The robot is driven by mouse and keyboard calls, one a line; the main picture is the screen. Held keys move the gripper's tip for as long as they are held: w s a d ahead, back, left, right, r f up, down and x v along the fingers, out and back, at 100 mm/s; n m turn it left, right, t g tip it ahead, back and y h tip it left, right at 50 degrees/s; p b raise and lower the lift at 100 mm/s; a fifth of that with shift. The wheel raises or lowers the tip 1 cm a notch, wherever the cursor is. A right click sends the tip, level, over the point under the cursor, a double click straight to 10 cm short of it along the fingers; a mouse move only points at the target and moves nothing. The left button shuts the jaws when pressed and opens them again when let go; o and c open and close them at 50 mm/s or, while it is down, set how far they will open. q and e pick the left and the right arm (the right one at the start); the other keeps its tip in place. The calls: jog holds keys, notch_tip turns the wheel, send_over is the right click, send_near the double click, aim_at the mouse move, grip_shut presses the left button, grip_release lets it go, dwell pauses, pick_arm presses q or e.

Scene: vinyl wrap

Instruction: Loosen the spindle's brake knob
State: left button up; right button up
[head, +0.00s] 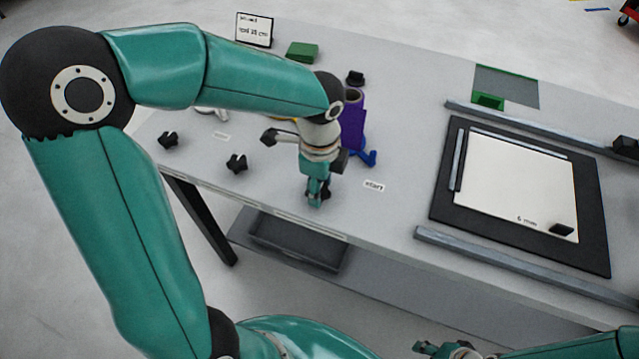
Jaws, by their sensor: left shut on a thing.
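My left gripper (318,194) points down at the table's front edge. It is shut on a small black knob (312,202), mostly hidden by the fingers. I cannot tell for certain that this is the spindle's brake knob. Two similar black knobs stand to its left, one nearer (237,163) and one farther (168,139). A purple roll (353,122) stands upright just behind my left wrist, which hides part of it; a blue part (369,158) shows at its foot. My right gripper (438,348) shows only partly at the bottom edge, away from the table objects.
A "start" label (374,186) lies right of the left gripper. A white panel (515,185) on a black mat (447,203) lies between grey rails (480,252). A green block (302,51) and a sign (254,29) are at the back.

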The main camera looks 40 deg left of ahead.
pick_arm(q)
jog(key=shift+n, duration=0.3)
jog(key=n+b, duration=0.1)
jog(key=n, duration=0.4)
jog(key=shift+b, duration=0.4)
jog(key=n+b, duration=0.1)
jog(key=n, duration=0.5)
jog(key=shift+n+b, duration=0.3)
jog(key=n+b, duration=0.1)
jog(key=n, duration=0.5)
jog(key=n+b, duration=0.1)
jog(key=n, duration=0.4)
jog(key=shift+w+n, duration=0.1)
jog(key=shift+n, duration=0.3)
jog(key=shift+r, duration=0.1)
jog(key=o, duration=1.1)
jog(key=shift+o, duration=0.2)
